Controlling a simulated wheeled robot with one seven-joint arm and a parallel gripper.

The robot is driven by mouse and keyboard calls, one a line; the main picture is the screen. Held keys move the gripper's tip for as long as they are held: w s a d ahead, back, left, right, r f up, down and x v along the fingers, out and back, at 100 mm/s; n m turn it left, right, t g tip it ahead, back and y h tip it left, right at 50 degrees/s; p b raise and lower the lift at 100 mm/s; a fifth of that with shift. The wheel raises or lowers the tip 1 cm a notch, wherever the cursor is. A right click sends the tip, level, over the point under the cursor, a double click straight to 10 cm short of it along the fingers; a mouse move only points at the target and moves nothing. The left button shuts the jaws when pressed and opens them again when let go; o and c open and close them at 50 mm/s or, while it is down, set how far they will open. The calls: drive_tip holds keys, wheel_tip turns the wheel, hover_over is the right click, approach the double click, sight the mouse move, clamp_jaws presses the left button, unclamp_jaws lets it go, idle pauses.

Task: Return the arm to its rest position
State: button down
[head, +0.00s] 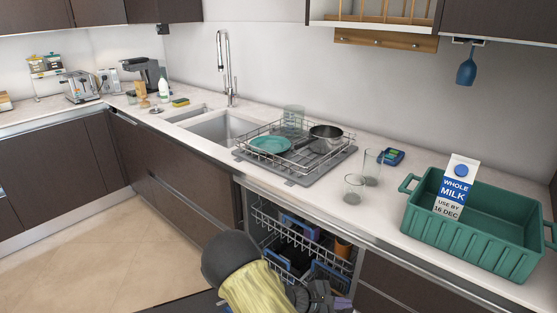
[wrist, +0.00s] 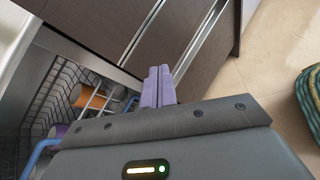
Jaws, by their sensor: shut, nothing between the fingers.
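My gripper (wrist: 158,88) shows in the wrist view with its two purple fingers pressed together and nothing between them. It points toward the dark cabinet drawers, beside the open dishwasher rack. In the head view my arm comes in at the bottom centre, in front of the open dishwasher (head: 302,240).
Drawer fronts (wrist: 185,30) stand close ahead of the fingers. On the counter are a dish rack (head: 250,158), glasses (head: 354,188) and a green crate (head: 470,250) with a milk carton (head: 456,186). Floor at left (head: 90,250) is clear.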

drive_tip(key=s+a+r+m+y, duration=0.3)
drive_tip(key=s+r+m+y, duration=0.9)
drive_tip(key=s+r+m, duration=0.5)
wheel_tip(320, 180, up, 20)
drive_tip(key=w+p, duration=0.1)
drive_tip(key=p, duration=1.8)
drive_tip(key=shift+w+n, duration=0.3)
drive_tip(key=shift+w, duration=0.1)
drive_tip(key=shift+a+r, duration=0.1)
drive_tip(key=c, duration=1.2)
unclamp_jaws()
drive_tip(key=shift+c, duration=1)
drive_tip(key=shift+w+a, duration=0.1)
drive_tip(key=shift+a, duration=0.05)
